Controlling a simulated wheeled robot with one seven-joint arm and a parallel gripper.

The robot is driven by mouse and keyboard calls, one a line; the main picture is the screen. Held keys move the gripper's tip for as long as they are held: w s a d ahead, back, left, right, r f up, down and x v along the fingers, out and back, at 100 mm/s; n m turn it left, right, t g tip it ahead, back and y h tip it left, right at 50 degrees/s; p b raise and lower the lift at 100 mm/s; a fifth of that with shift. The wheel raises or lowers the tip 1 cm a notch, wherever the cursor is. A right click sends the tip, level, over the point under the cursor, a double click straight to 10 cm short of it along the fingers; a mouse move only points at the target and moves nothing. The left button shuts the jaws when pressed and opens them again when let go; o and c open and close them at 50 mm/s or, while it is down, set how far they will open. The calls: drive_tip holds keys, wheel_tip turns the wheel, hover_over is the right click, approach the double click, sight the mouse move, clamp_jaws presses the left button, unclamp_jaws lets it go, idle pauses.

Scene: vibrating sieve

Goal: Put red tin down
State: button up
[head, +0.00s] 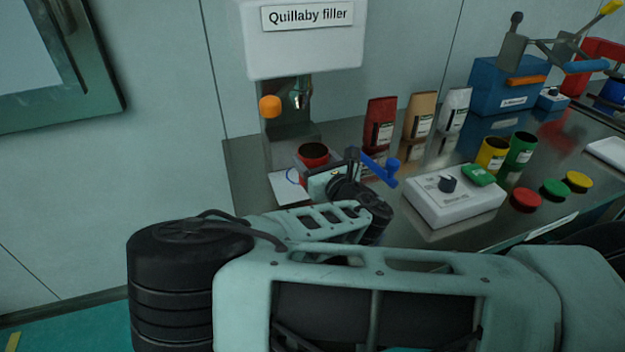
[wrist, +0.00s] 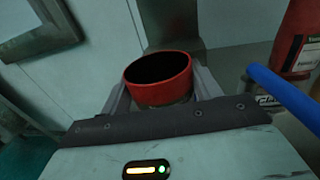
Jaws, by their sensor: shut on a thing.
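The red tin (head: 314,152) is an open, round can with a dark inside. In the head view it is under the filler's nozzle, at the left end of the metal counter. My gripper (head: 316,166) is shut on the tin, which is mostly hidden below its rim by the gripper. In the wrist view the red tin (wrist: 158,76) stands between the two grey fingers of my gripper (wrist: 160,92), looking roughly upright. Whether its base touches the surface below is hidden.
The Quillaby filler (head: 303,45) stands behind the tin. A blue lever (head: 380,168) is close to the right of my gripper. A white control box (head: 454,196), red, tan and white bags (head: 381,124), yellow and green tins (head: 492,154) and coloured lids (head: 526,200) are farther right.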

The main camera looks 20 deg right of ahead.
drive_tip(key=shift+f, duration=2.7)
drive_tip(key=shift+f, duration=0.2)
drive_tip(key=o, duration=1)
drive_tip(key=shift+r, duration=0.15)
drive_tip(key=shift+s, duration=0.2)
drive_tip(key=s, duration=0.3)
drive_tip(key=s+d, duration=0.1)
drive_tip(key=s, duration=0.6)
drive_tip(key=shift+s+d+r, duration=0.15)
drive_tip(key=shift+s+d, duration=0.15)
drive_tip(key=shift+s, duration=0.5)
